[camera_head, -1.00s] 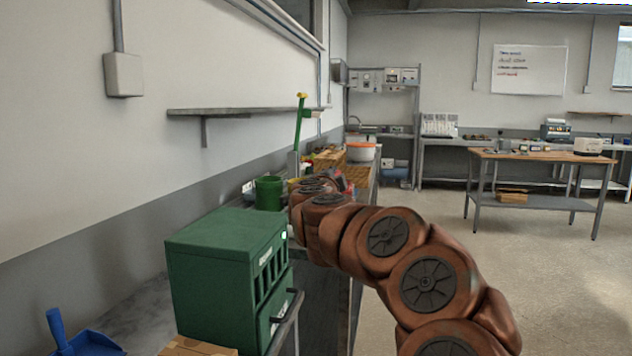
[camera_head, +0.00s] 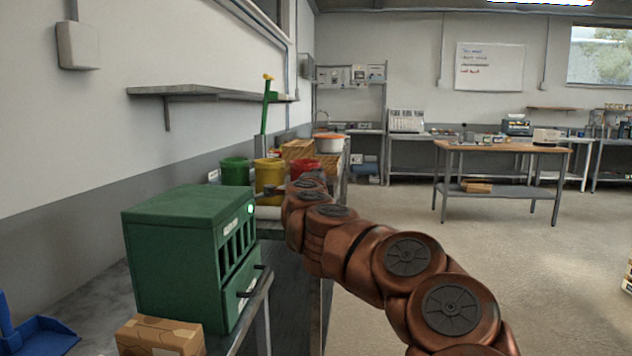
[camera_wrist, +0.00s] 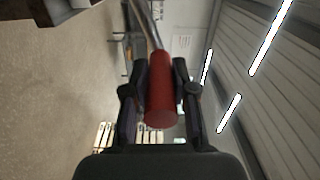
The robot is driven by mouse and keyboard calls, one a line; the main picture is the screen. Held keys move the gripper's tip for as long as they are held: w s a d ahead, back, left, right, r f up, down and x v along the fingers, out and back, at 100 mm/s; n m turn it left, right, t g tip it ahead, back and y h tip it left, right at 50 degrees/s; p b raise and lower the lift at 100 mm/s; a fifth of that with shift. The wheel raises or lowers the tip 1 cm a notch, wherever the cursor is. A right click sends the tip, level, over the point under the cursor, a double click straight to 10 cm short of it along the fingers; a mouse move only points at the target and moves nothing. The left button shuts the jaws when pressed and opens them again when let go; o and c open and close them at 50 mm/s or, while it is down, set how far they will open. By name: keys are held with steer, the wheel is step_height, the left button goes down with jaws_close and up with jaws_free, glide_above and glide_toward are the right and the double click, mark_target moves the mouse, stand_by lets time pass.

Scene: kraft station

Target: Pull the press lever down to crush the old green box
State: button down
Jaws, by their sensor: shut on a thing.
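In the wrist view my gripper (camera_wrist: 160,95) has its two dark fingers on either side of a red cylindrical grip (camera_wrist: 160,98), shut on it. A curved metal lever rod (camera_wrist: 145,28) runs from the grip toward the top of the picture. In the head view my gripper (camera_head: 268,191) is small and partly hidden, beyond a green metal box (camera_head: 175,245) with slots, a handle and a small green light. I cannot tell whether this is the old green box. The red grip and the press cannot be made out clearly there.
Green (camera_head: 235,170), yellow (camera_head: 268,175) and red (camera_head: 304,168) bins stand behind my gripper. A tall green post (camera_head: 266,105) with a yellow tip rises behind them. A carton (camera_head: 160,337) and blue dustpan (camera_head: 40,337) lie in front. Open floor (camera_head: 400,215) is at right.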

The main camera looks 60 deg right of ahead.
steer(key=shift+s+d+f, duration=0.1)
steer(key=shift+f, duration=0.4)
steer(key=c, duration=0.9)
jaws_free()
steer(key=shift+r, duration=0.1)
steer(key=shift+r, duration=0.15)
steer(key=shift+r, duration=5)
